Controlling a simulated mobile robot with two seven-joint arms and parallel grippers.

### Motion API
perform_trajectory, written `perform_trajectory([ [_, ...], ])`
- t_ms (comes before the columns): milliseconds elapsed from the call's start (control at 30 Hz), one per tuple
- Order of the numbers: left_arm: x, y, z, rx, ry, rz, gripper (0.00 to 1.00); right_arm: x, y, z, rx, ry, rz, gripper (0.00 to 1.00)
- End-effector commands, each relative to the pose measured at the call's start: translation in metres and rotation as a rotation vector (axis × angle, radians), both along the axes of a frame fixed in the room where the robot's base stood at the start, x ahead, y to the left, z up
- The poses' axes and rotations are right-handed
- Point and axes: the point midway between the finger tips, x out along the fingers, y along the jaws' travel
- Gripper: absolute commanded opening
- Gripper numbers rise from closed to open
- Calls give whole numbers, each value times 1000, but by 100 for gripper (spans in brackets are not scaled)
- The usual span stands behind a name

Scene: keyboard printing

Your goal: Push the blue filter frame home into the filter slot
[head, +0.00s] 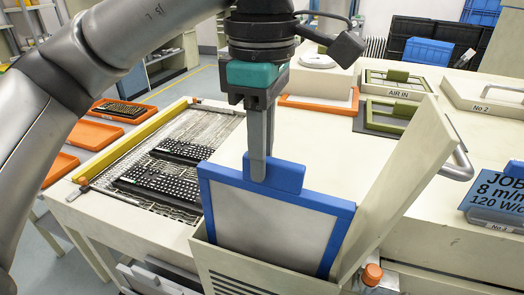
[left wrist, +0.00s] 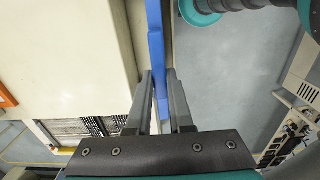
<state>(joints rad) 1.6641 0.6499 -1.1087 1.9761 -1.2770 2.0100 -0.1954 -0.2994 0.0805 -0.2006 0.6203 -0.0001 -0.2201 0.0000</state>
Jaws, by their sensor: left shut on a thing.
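The blue filter frame (head: 270,225), a blue rim around a pale grey panel, stands in the filter slot of the cream housing (head: 222,268) in the head view. Its upper part sticks up above the housing's front edge; its lower edge is hidden inside. My left gripper (head: 258,174) comes down from above and is shut on the blue tab (head: 287,175) on the frame's top edge. In the left wrist view the frame (left wrist: 155,45) shows edge-on as a blue strip between my left fingers (left wrist: 160,85). My right gripper is not seen.
A cream lid (head: 402,180) stands open and tilted just right of the frame. An orange knob (head: 372,273) is below it. Black keyboards (head: 160,185) lie on a mesh bed at left. Green frames (head: 395,116) and a blue job sign (head: 495,197) are at right.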

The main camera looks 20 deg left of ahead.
Motion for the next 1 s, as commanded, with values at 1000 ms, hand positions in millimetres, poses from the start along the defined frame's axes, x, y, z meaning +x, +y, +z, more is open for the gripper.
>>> perform_trajectory([
  [1000, 7, 10, -1, -53, 14, -2, 0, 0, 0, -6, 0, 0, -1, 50],
])
